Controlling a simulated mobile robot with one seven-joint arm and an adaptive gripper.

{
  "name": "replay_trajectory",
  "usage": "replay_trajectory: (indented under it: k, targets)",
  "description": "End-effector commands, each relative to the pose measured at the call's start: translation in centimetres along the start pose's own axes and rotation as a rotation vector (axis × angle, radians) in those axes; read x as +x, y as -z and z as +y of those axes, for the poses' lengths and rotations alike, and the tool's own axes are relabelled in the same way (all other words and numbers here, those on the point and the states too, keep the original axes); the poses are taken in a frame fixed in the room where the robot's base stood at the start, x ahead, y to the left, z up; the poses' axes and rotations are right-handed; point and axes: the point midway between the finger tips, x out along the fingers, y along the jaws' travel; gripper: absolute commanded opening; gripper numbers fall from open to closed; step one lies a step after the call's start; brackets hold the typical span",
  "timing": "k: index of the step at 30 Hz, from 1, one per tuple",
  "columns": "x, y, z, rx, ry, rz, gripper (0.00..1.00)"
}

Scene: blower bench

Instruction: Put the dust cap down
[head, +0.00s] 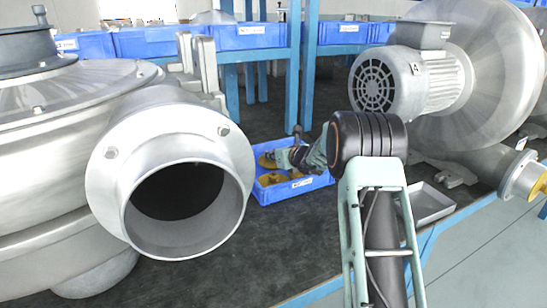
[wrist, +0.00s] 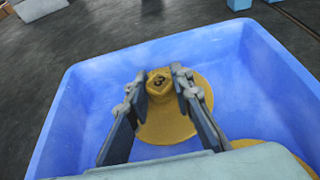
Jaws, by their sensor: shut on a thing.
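The dust cap (wrist: 172,122) is a yellow disc with a raised knob (wrist: 159,82). My gripper (wrist: 163,85) is shut on this knob, one finger on each side. The cap is inside the blue bin (wrist: 85,120), towards its far wall; I cannot tell whether it touches the floor. In the head view my gripper (head: 270,160) reaches over the blue bin (head: 305,188) from the right, with the held cap (head: 264,163) partly hidden at its tip.
Another yellow cap (wrist: 265,143) lies in the bin, cut off by my gripper in the wrist view. A large metal blower (head: 165,180) stands left, a motor blower (head: 410,80) behind right. A grey tray (head: 430,205) lies near the bench edge.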

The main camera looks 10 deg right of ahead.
Motion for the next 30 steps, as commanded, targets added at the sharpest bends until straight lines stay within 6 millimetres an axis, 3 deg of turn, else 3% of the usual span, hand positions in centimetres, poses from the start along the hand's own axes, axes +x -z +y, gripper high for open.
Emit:
replay_trajectory:
  k: [15, 16, 20, 30]
  targets:
    - [0.3, 0.65, 0.06, -0.001, -0.001, -0.002, 0.0]
    - [0.23, 0.5, 0.06, -0.001, -0.001, -0.002, 0.24]
    - [0.22, 0.49, 0.06, -0.001, -0.001, -0.001, 0.38]
    - [0.13, 0.28, 0.06, -0.001, -0.001, -0.001, 0.38]
